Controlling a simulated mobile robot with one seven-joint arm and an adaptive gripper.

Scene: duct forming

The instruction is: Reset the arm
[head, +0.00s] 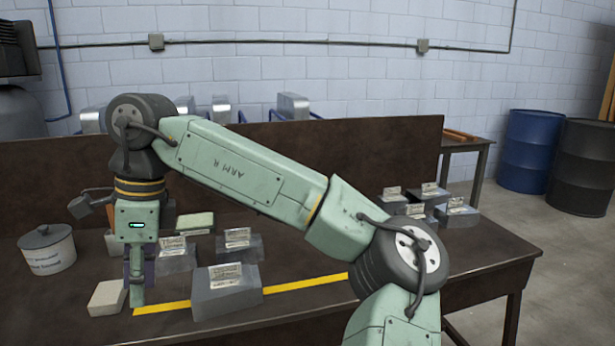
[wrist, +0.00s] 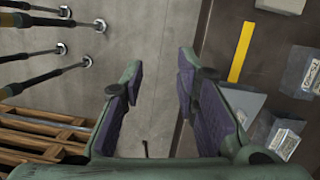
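My arm (head: 250,170) reaches across the head view from lower right to upper left, bent at the elbow, with its wrist hanging down. My gripper (head: 138,285) points down in front of the left part of the workbench (head: 320,318). In the wrist view my gripper (wrist: 158,72) has its two purple-padded fingers spread wide apart. Nothing is between them; bare floor shows in the gap, and the bench edge runs just past the right finger. In the head view the fingers are seen nearly edge-on.
Labelled grey metal blocks (head: 225,300) stand on the bench beside a yellow line (head: 305,284). A pale block (head: 107,298) and a lidded pot (head: 47,250) are at left. More blocks (head: 457,217) sit at right. A wooden pallet (wrist: 40,135) lies on the floor.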

